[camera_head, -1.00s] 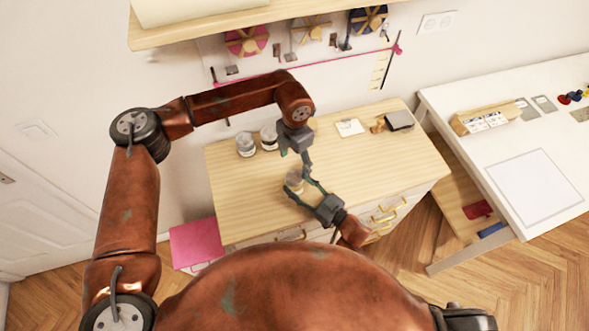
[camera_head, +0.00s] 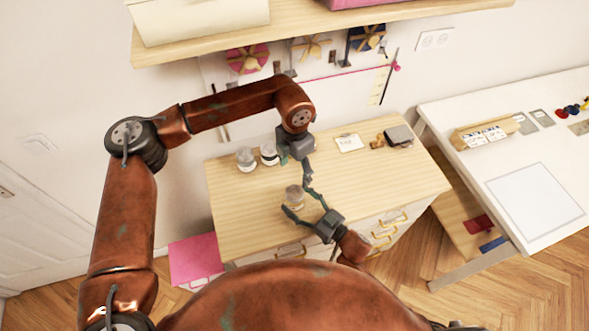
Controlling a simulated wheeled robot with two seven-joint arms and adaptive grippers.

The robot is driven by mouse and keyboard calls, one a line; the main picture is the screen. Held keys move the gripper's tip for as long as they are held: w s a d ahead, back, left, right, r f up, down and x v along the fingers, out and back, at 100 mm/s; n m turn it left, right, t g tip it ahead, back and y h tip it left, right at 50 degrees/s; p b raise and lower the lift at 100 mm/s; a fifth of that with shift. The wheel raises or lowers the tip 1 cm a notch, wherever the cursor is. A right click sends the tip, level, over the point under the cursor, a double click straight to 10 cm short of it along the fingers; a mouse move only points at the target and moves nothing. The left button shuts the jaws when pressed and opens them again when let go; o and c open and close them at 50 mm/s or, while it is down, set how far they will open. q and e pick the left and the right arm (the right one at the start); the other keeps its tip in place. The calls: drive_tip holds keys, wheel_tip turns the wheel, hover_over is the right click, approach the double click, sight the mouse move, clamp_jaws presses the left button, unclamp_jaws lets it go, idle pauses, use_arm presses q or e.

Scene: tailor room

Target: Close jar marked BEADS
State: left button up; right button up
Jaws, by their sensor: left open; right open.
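A small jar (camera_head: 294,196) with a tan top stands upright near the front of the wooden dresser top. Two more jars, a left one (camera_head: 245,159) and a right one (camera_head: 269,153), stand at the back left of the dresser. I cannot read a label on any of them. My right gripper (camera_head: 300,200) is open, with its fingers spread around the front jar; I cannot tell whether they touch it. My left gripper (camera_head: 296,170) is open, above and behind the front jar, close to the right back jar in the picture.
The dresser top (camera_head: 235,205) is clear at its left and right front. A white card (camera_head: 349,142) and a dark box (camera_head: 398,135) lie at its back right. A shelf (camera_head: 300,32) overhangs the back. A white table (camera_head: 470,110) stands to the right.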

drive_tip(key=v, duration=1.2)
idle(0.5)
